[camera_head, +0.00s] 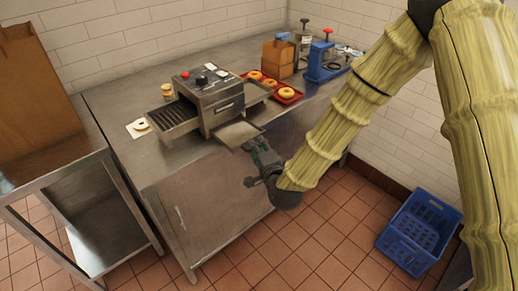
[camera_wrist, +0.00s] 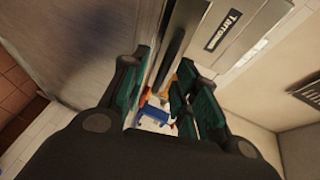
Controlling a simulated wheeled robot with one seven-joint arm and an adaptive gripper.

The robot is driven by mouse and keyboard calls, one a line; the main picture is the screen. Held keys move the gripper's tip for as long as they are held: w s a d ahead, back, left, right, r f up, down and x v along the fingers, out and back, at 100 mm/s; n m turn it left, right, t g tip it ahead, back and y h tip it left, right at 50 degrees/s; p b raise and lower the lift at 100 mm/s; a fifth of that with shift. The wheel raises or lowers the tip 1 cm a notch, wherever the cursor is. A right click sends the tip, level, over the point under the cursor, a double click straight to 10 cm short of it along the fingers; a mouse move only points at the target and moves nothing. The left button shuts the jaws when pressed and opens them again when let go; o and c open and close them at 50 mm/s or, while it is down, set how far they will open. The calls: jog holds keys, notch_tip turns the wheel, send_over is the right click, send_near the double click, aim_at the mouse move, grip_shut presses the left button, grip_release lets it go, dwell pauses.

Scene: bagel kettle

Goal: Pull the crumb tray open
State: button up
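The toaster (camera_head: 215,95) is a boxy metal conveyor machine on the steel counter. A flat metal crumb tray (camera_head: 236,134) sticks out low from its front, over the counter's front side. My gripper (camera_head: 258,147) is at the tray's outer end. In the wrist view my gripper (camera_wrist: 165,75) has its two teal-padded fingers apart, with a visible gap between them. A dark bar (camera_wrist: 181,40) runs down into this gap, and contact with the fingers cannot be made out. A label plate (camera_wrist: 223,30) shows beside the bar.
Red trays with bagels (camera_head: 287,93) stand right of the toaster, near a brown box (camera_head: 278,58) and a blue press (camera_head: 322,62). A bagel (camera_head: 140,124) lies on paper at left. A blue crate (camera_head: 420,231) is on the floor. Open floor lies before the counter.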

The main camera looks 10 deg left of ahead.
jog(key=v, duration=1.2)
dwell(0.5)
jog(key=s+d+f+n+g+h, duration=0.25)
jog(key=s+d+f, duration=0.3)
jog(key=f, duration=0.55)
jog(key=s+d+f+n+g+h, duration=0.1)
jog(key=s+d+f+n+g, duration=0.35)
jog(key=f, duration=0.65)
jog(key=s+d+f+n+g+h, duration=0.2)
jog(key=s+d+f+g, duration=0.1)
jog(key=s+d+f, duration=0.3)
jog(key=s+d+f+n+g+h, duration=0.1)
jog(key=s+d+f+g, duration=0.3)
jog(key=s+d, duration=0.7)
jog(key=s+f+n, duration=0.1)
jog(key=s+f, duration=0.1)
jog(key=s, duration=0.1)
jog(key=shift+s+d+h, duration=0.15)
jog(key=shift+d+h, duration=0.15)
jog(key=shift+h, duration=0.05)
